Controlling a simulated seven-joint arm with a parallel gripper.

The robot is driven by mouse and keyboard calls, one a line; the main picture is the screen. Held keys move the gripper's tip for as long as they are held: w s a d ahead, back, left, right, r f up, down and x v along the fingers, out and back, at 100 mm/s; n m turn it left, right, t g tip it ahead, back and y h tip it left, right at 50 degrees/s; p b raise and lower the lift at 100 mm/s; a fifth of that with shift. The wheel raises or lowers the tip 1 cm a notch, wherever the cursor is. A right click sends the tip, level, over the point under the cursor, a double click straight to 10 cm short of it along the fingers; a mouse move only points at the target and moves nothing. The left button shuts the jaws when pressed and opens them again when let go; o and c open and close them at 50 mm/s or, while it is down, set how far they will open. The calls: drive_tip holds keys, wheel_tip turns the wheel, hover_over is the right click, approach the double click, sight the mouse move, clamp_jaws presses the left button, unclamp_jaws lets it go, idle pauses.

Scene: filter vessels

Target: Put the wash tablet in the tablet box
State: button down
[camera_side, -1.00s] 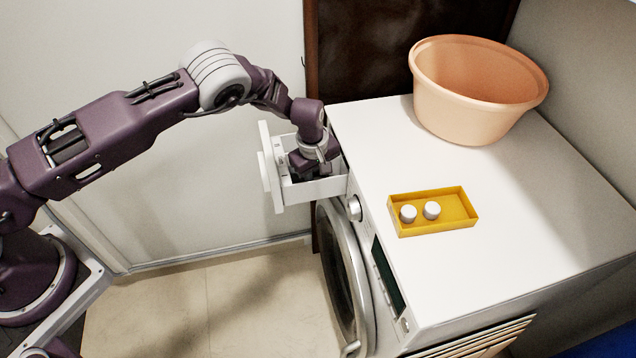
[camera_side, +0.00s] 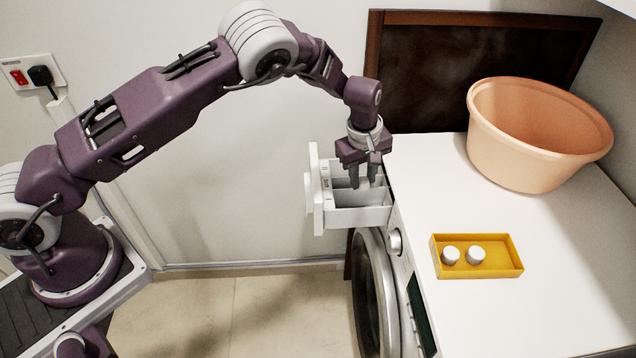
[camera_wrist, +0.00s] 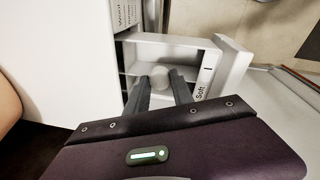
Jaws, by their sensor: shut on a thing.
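My gripper (camera_side: 363,184) points down over the open white detergent drawer (camera_side: 358,217) at the washing machine's front. It is shut on a white round wash tablet, seen between the fingertips in the wrist view (camera_wrist: 160,75). In the side view the tablet is a small pale shape partly hidden by the fingers. The fingertips are at about the height of the drawer's rim; I cannot tell the exact clearance. The yellow tablet box (camera_side: 508,266) lies on the machine's top to the right, open, with two white tablets (camera_side: 451,254) (camera_side: 476,255) in its left part.
A large peach basin (camera_side: 530,150) stands at the back of the white machine top (camera_side: 570,230). The drawer has dividing walls. The dial (camera_side: 395,242) and round door (camera_side: 370,290) are below it. The top between drawer and box is clear.

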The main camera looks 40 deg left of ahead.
drive_tip(key=s+a+r+m+h, duration=0.2)
drive_tip(key=s+a+r+m, duration=1.05)
drive_tip(key=s+r, duration=0.35)
drive_tip(key=s+a+f, duration=0.1)
drive_tip(key=s+f, duration=0.2)
drive_tip(key=f, duration=0.1)
drive_tip(key=w+d+f+n, duration=0.1)
drive_tip(key=w+n, duration=0.1)
drive_tip(key=w, duration=0.2)
drive_tip(key=w+d+f+n, duration=0.2)
drive_tip(key=w, duration=0.2)
drive_tip(key=w+d+f+n+y, duration=0.1)
drive_tip(key=w+d+f+n, duration=0.1)
drive_tip(key=w, duration=0.2)
drive_tip(key=shift+w+f+n, duration=0.2)
drive_tip(key=shift+w+n, duration=0.05)
drive_tip(key=shift+w, duration=0.05)
drive_tip(key=w+d+f+n, duration=0.2)
drive_tip(key=d, duration=0.1)
drive_tip(key=w+d+f+n, duration=0.2)
drive_tip(key=d, duration=0.1)
drive_tip(key=w+d+f+n+y, duration=0.1)
drive_tip(key=w+d+f+n, duration=0.1)
drive_tip(key=d+f, duration=0.1)
drive_tip(key=shift+w, duration=0.25)
wheel_tip(320, 180, down, 10)
drive_tip(key=shift+r, duration=0.2)
drive_tip(key=shift+f, duration=0.1)
drive_tip(key=c, duration=1.1)
unclamp_jaws()
